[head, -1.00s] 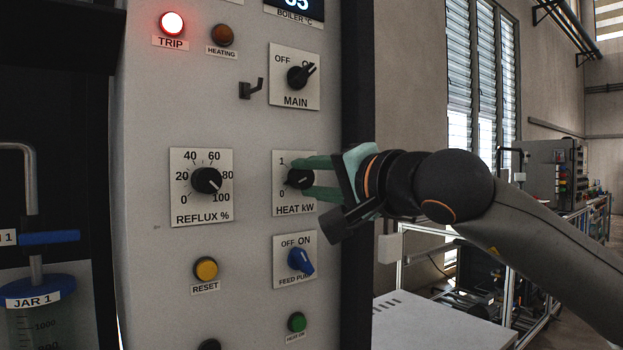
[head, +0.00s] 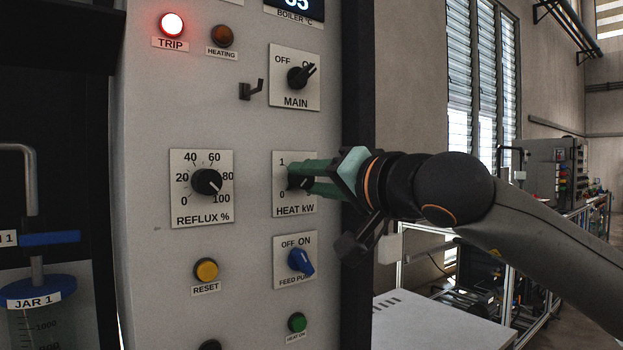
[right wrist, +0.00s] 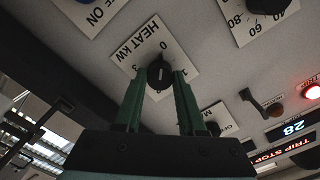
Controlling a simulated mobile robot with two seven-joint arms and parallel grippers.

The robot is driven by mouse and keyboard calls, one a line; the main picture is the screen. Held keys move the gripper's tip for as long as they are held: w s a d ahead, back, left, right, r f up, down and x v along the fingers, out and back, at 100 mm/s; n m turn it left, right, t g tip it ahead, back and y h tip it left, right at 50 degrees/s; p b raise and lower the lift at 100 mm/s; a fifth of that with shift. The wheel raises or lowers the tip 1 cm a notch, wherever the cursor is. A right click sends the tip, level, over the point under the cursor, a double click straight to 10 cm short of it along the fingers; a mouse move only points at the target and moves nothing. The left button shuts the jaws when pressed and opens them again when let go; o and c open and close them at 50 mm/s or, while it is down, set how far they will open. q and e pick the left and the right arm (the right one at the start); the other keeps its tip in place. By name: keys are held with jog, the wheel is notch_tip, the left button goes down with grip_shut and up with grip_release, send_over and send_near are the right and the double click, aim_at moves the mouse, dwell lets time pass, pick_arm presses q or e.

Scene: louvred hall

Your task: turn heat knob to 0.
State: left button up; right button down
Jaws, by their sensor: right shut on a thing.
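The heat knob (head: 295,181) is a small black knob on a white plate marked HEAT kW (head: 294,209), partly hidden by my fingers in the head view. My right gripper (head: 303,178) reaches it from the right with green fingers and is shut on it. In the right wrist view the knob (right wrist: 159,74) sits between the tips of my two green fingers (right wrist: 158,84). A pale pointer line shows on the knob, roughly in line with the 0 mark, but which end points is unclear. My left gripper is out of view.
The REFLUX knob (head: 207,182) is to the left, the MAIN switch (head: 298,77) above and the blue FEED PUMP switch (head: 299,261) below. A small hook (head: 252,90) juts from the panel. The red TRIP lamp (head: 172,24) is lit.

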jog(key=shift+c, duration=2.4)
grip_release()
jog(key=shift+s+d, duration=0.25)
jog(key=shift+s, duration=0.15)
pick_arm(q)
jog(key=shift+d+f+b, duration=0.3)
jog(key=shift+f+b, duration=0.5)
jog(key=shift+b, duration=0.45)
pick_arm(e)
jog(key=v, duration=1.1)
jog(key=shift+s+d, duration=0.15)
jog(key=shift+s, duration=0.1)
